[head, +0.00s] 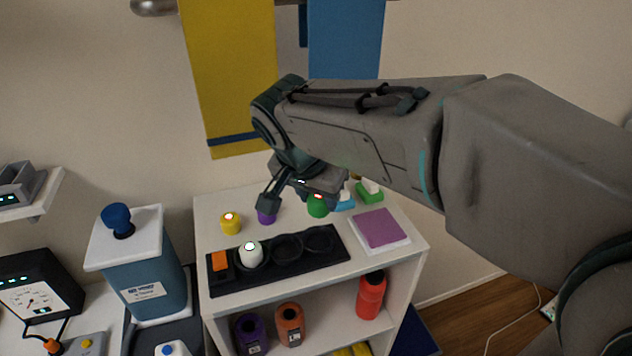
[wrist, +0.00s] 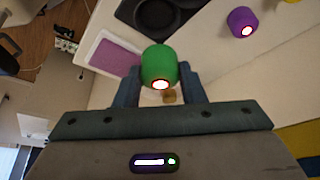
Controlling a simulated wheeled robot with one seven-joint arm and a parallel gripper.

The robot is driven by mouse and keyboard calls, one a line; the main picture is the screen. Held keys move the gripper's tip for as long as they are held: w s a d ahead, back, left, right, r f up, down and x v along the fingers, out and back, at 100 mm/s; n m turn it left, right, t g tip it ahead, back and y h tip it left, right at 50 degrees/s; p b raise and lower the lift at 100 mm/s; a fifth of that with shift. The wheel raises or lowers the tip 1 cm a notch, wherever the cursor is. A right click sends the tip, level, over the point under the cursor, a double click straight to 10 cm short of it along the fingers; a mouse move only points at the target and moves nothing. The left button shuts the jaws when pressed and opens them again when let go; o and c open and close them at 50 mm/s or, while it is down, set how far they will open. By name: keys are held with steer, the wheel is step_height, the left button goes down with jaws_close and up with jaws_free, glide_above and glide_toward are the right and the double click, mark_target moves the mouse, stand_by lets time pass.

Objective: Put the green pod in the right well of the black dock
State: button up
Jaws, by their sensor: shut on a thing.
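The green pod (wrist: 158,66) is between the fingers of my gripper (wrist: 158,88) in the wrist view, with a red-ringed light on its end. In the head view the green pod (head: 317,207) is behind the black dock, below my gripper (head: 296,196). The black dock (head: 285,272) lies on the white cabinet top. A white pod (head: 250,254) sits in its left well. The middle well (head: 287,248) and the right well (head: 318,239) are empty. I cannot tell how far the green pod is above the top.
A yellow pod (head: 230,223) and a purple pod (head: 266,215) stand behind the dock. An orange block (head: 220,261) is at the dock's left end. A purple-topped pad (head: 380,228) lies to its right. Blue and green items (head: 368,193) are at the back right.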

mark_target(316, 215)
steer(key=shift+f+b, duration=1.35)
steer(key=shift+f, duration=1.25)
steer(key=shift+f+b, duration=1.4)
steer(key=shift+f, duration=0.15)
steer(key=o, duration=1)
steer(key=shift+o, duration=0.2)
steer(key=b+v, duration=0.1)
steer(key=v, duration=1.2)
steer(key=shift+r, duration=0.4)
steer(key=shift+s, duration=0.1)
